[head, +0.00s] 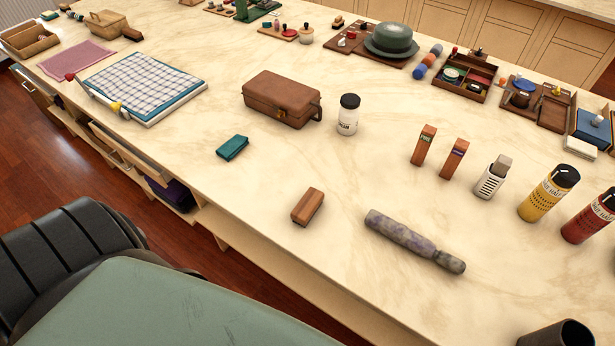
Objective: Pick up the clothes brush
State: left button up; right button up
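A small brown wooden block (307,205), which may be the clothes brush, lies on the pale marble-look counter near its front edge. No bristles show, so I cannot be sure. To its right lies a mottled grey-purple long thing with a narrower handle-like end (415,241); it could also be a brush. Neither of my grippers is in view, and nothing touches these two things.
Behind them are a teal block (232,147), a brown case (282,99) and a white jar with a black lid (348,115). To the right stand two small boxes (424,145), a white bottle (493,177) and a yellow bottle (549,193). The counter around the wooden block is clear.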

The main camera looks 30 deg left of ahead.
aim_at(302, 213)
jog(key=u, duration=1)
